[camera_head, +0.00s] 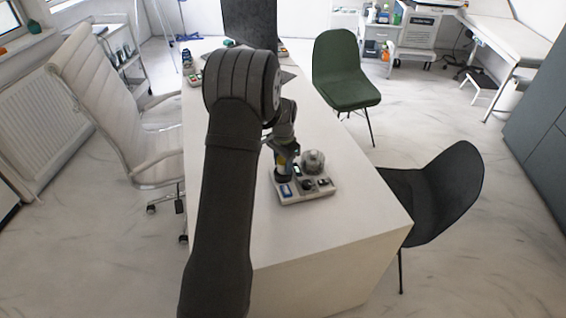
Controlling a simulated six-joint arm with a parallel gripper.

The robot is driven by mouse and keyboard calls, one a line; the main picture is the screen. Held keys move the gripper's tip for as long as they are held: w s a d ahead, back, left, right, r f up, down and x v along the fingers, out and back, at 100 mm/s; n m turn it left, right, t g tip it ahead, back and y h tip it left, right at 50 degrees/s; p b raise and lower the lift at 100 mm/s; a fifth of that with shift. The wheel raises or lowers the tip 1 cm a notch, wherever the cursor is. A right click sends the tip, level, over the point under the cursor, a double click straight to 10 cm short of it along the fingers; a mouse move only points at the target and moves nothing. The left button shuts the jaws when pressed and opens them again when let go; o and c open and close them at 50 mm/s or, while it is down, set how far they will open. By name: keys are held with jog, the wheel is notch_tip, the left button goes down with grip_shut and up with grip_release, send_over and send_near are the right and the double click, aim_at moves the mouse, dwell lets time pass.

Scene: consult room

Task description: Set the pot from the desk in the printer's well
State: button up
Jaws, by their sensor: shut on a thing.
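My gripper (281,150) is over the left back part of a small pale tray-like unit (323,190) on the white desk. It is shut on a small dark thing with a yellowish and pale band, which looks like the pot (283,173). The pot is low over the unit's left back corner; whether it touches or sits in a well there I cannot tell. The unit may be the printer; its top has a blue-marked part and dark round parts. A clear round piece (314,161) stands at its back right. My arm hides part of the gripper.
The white desk (345,215) is bare in front of and right of the unit. A dark monitor (249,22) and small items stand at the far end. A green chair (343,75) and a black chair (440,190) are on the right, a white chair (105,95) on the left.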

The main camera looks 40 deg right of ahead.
jog(key=shift+f, duration=0.8)
dwell(0.7)
